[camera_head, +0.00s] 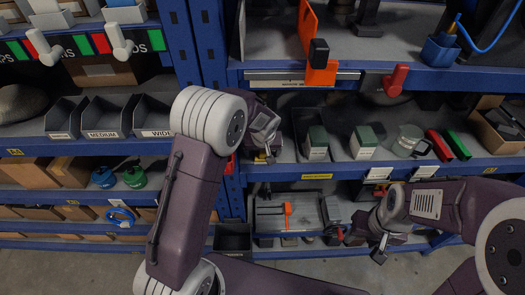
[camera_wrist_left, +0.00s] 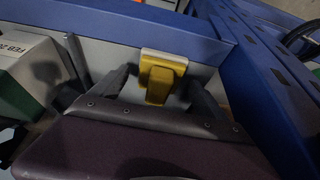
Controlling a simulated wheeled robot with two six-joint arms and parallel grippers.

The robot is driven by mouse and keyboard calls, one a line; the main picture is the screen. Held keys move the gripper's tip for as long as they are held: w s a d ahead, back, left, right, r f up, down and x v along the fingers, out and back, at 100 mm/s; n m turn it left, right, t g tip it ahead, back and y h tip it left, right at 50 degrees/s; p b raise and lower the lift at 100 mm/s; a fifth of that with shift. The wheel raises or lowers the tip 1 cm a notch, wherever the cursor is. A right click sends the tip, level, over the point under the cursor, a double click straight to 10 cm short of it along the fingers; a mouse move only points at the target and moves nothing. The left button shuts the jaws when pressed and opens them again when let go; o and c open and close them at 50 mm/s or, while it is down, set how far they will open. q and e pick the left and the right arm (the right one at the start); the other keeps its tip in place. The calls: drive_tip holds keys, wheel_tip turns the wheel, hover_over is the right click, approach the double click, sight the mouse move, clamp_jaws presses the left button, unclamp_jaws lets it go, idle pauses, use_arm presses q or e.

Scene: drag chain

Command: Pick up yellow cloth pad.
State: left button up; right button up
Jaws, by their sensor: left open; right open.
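A yellow pad (camera_wrist_left: 158,76) with a paler top shows in the left wrist view, beside a blue shelf edge. My left gripper (camera_head: 265,150) is open over the middle shelf in the head view. In the left wrist view its two fingers stand apart on either side of the yellow pad, with visible gaps; I cannot tell how deep the pad sits between them. In the head view the pad is mostly hidden by the gripper. My right gripper (camera_head: 380,250) is open and empty in front of the lower shelf at the right.
A blue upright (camera_wrist_left: 265,75) stands close to the right of my left gripper. Green-and-white boxes (camera_head: 316,142) (camera_head: 363,142) stand on the middle shelf to its right. Red and green cases (camera_head: 448,145) lie further right. Grey bins (camera_head: 104,117) stand on the left rack.

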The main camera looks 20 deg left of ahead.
use_arm(q)
drive_tip(key=shift+w+d+f, duration=0.15)
drive_tip(key=shift+w+f, duration=0.05)
drive_tip(key=shift+f, duration=0.05)
drive_tip(key=shift+s+r, duration=0.1)
drive_tip(key=shift+s, duration=0.05)
drive_tip(key=c, duration=1.5)
drive_tip(key=shift+o, duration=0.2)
drive_tip(key=shift+r+b, duration=0.4)
drive_tip(key=shift+r, duration=0.2)
wheel_tip(320, 180, up, 2)
drive_tip(key=shift+r+b, duration=0.1)
drive_tip(key=shift+b, duration=0.55)
drive_tip(key=s+d+b, duration=0.2)
drive_tip(key=s+b, duration=0.1)
drive_tip(key=s, duration=0.5)
drive_tip(key=s+d+b, duration=0.2)
drive_tip(key=s+b, duration=0.2)
drive_tip(key=s, duration=0.5)
drive_tip(key=shift+d, duration=0.4)
